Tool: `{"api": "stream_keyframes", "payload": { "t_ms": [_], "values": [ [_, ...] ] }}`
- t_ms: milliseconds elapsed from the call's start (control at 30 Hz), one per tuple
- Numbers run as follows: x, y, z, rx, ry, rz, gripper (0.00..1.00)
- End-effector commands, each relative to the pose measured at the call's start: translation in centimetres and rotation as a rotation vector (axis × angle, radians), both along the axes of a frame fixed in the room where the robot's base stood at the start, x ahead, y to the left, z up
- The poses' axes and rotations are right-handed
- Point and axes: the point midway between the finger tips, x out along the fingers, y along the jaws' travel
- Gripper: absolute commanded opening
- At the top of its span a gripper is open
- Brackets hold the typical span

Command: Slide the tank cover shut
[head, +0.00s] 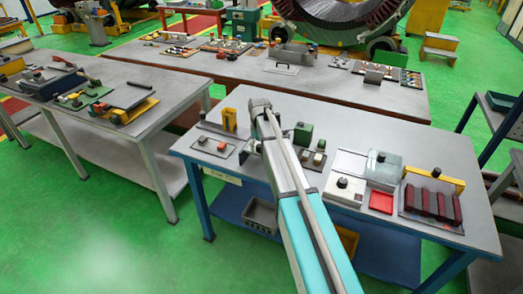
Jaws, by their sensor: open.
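On the right half of the near table are two pale, see-through boxes with dark knobs. One box (386,172) stands toward the back. The other (344,191) is lower and nearer the front. A flat pale panel (350,163) lies behind the front box. I cannot tell which of these is the tank and which is its cover, or how far it is open. My arm reaches over the table left of the boxes, with its far end near the table's back edge. I cannot make out my gripper; the arm may hide it.
The near table (225,139) also holds a red tray (381,202), a rack of dark red blocks (434,203) with a yellow bar, and a green block (303,133). A left table (150,125) and a back table (325,82) carry tools. Green floor (120,250) is clear at front left.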

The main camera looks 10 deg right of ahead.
Motion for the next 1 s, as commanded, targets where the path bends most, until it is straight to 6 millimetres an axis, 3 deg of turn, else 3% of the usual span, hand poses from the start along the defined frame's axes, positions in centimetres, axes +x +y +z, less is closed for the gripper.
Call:
{"api": "stream_keyframes", "payload": {
  "t_ms": [100,400,1000],
  "values": [
    [0.0,0.0,0.0,0.0,0.0,0.0,0.73],
    [0.0,0.0,0.0,0.0,0.0,0.0,0.18],
    [1.1,-0.8,0.0,-0.001,0.0,-0.002,0.18]
  ]
}}
